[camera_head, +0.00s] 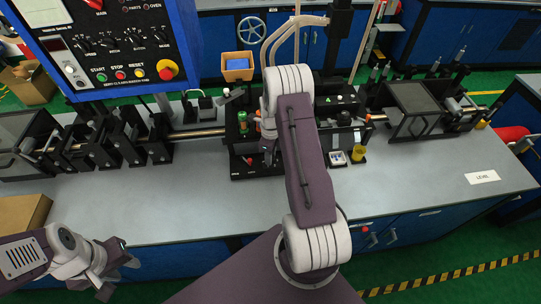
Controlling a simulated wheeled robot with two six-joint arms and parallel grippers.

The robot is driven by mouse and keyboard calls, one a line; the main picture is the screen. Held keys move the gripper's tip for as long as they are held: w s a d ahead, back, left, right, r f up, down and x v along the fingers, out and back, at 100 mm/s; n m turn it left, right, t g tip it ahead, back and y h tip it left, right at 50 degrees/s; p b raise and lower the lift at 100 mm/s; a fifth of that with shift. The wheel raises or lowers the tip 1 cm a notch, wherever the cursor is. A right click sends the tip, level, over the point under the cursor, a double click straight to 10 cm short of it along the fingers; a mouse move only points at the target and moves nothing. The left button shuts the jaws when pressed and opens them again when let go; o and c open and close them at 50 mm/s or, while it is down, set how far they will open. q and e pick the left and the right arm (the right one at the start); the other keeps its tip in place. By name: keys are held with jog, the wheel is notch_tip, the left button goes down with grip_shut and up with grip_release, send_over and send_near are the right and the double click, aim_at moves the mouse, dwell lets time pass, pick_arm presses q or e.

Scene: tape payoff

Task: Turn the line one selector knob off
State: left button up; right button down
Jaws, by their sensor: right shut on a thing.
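My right gripper (268,156) points down at the front of the black station (240,140) in the middle of the bench. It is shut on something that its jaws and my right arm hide. No line one selector knob can be made out for sure. A small red knob (247,160) shows on the station just left of the gripper, and a green-topped part (242,120) stands behind it. Labels on the station's front edge are too small to read. My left gripper (122,275) is open and empty, at the bench's front left edge.
A blue control panel (115,48) with several black knobs and a red emergency button (167,69) stands at the back left. Black roller stands (115,140) flank the station on the left, a guarded unit (413,110) on the right. The grey bench top (400,190) is clear in front.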

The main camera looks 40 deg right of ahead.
jog(key=c, duration=1.1)
grip_release()
notch_tip(320, 180, up, 9)
jog(key=b, duration=0.1)
jog(key=shift+d, duration=0.1)
